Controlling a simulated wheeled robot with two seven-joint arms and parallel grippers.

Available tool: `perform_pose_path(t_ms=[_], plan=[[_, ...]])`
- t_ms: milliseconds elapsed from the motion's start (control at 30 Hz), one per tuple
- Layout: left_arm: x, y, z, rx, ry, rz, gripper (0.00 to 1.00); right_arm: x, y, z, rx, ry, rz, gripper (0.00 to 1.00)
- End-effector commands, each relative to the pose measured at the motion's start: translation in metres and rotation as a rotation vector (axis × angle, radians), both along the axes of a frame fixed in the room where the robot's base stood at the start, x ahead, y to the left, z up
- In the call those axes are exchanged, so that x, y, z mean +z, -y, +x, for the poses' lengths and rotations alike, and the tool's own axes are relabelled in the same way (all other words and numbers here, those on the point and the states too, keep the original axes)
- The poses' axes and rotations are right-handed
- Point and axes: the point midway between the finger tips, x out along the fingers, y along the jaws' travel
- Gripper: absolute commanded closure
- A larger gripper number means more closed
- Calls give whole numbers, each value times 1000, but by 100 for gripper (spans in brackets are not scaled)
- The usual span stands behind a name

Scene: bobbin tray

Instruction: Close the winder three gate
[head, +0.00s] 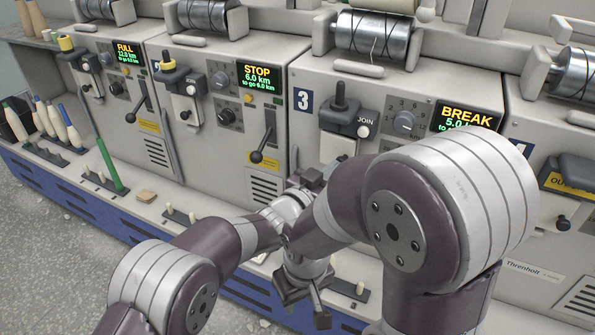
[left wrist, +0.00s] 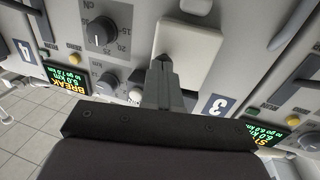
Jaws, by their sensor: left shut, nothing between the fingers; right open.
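Winder three stands in the middle of the head view, marked by a dark "3" label (head: 303,100). Its pale plate (head: 336,147) hangs below a dark hood with a black stick; I take this plate for the gate. My left gripper (head: 314,177) is just below it, partly hidden by my right arm. In the left wrist view its fingers (left wrist: 162,68) are shut and empty, their tips overlapping the edge of the pale plate (left wrist: 195,50); contact cannot be told. My right gripper (head: 306,298) is open and empty, low in front of the machine. My right arm hides winder three's lower front.
Winder three's display (head: 466,118) reads BREAK. Winder two (head: 215,95), with a black-knobbed lever (head: 263,145), stands to the left. A blue base rail (head: 70,195) with pegs and a green tube (head: 110,165) runs along the front.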

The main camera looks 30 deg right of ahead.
Motion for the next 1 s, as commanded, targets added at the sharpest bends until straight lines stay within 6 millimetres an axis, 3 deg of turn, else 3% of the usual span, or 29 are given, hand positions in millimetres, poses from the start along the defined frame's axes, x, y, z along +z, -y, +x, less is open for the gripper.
perform_pose_path(t_ms=[333,1000], plan=[[0,15,-6,-13,-1,0,100,2,0,0,0,0,0,57],[2,17,-6,-14,2,-4,100,2,0,0,0,0,0,57]])
